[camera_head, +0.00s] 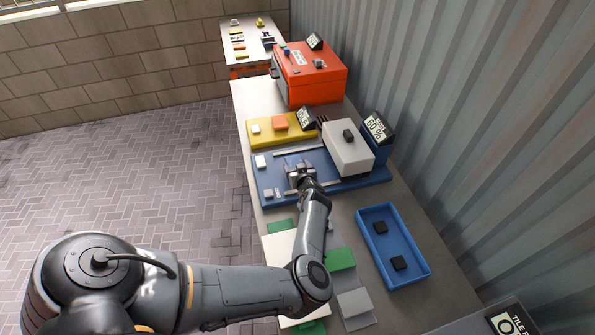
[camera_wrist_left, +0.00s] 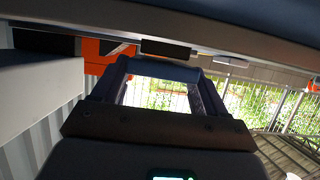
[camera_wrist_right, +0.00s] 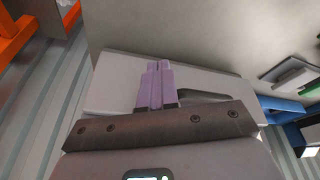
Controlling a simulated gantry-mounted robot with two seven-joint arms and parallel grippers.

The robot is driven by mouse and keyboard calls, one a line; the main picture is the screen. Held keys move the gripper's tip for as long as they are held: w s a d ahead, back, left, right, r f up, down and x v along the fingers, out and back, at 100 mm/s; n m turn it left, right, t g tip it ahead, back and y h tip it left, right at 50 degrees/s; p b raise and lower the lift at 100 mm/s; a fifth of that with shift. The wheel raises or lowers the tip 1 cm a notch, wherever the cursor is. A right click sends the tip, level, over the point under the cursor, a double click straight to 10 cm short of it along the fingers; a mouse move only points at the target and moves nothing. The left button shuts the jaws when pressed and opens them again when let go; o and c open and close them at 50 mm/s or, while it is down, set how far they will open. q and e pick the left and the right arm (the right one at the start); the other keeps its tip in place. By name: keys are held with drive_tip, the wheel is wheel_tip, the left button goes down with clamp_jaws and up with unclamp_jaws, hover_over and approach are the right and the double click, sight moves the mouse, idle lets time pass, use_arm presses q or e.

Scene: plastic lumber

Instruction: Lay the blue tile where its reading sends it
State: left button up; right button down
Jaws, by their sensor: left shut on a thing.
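My left gripper (camera_head: 300,168) is over the blue base of a bench device (camera_head: 268,176), between its grey rails. In the left wrist view its fingers (camera_wrist_left: 160,88) stand apart with a blue-grey flat piece across their tips, which looks like the blue tile (camera_wrist_left: 165,70). The head view does not show the tile clearly, and I cannot tell whether it touches the base. A display (camera_head: 377,128) at the device's right end reads about 60 %. My right gripper (camera_wrist_right: 155,75) is shut and empty in the right wrist view; it is outside the head view.
A white block (camera_head: 347,150) with a dark knob stands on the blue device. Behind are a yellow device (camera_head: 262,141) and an orange box (camera_head: 318,87). A blue tray (camera_head: 415,262) holds two black blocks. Green pieces (camera_head: 341,259) lie in front. A ribbed wall runs along the right.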

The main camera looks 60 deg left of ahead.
idle(0.3)
use_arm(q)
drive_tip(key=shift+f, duration=0.2)
drive_tip(key=o, duration=1.1)
drive_tip(key=shift+c, duration=0.2)
